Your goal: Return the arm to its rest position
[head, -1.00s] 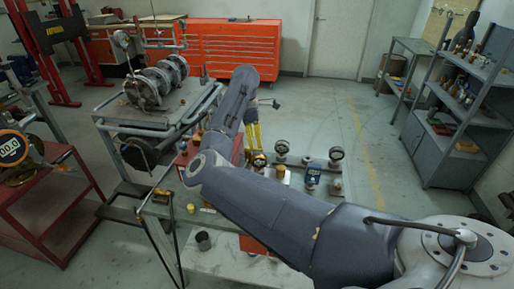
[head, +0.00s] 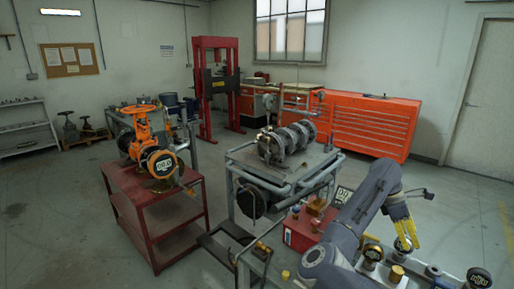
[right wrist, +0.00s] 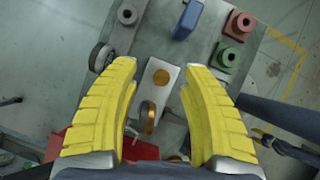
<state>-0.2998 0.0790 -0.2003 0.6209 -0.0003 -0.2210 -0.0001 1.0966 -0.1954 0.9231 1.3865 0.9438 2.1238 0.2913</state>
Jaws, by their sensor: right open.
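My right gripper (head: 404,230) is at the lower right in the head view. Its yellow fingers point down over the bench with gauges. In the right wrist view the gripper (right wrist: 160,78) is open, with nothing held between the fingers. Below the gap is a light metal block (right wrist: 163,75) with brass-coloured parts. My right arm (head: 352,222) is bent and reaches out over the bench. My left gripper is not recognisable in either view. An orange gate valve (head: 141,137) stands on a red cart (head: 163,205) at the left.
A red box (head: 301,229) stands left of my right arm. Gauges, including one round gauge (head: 373,253), stand close to the gripper. The wrist view shows blue (right wrist: 187,20), green (right wrist: 228,57) and red (right wrist: 240,25) blocks. A metal-framed cart (head: 275,163) carries flanged machinery. Open floor lies right.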

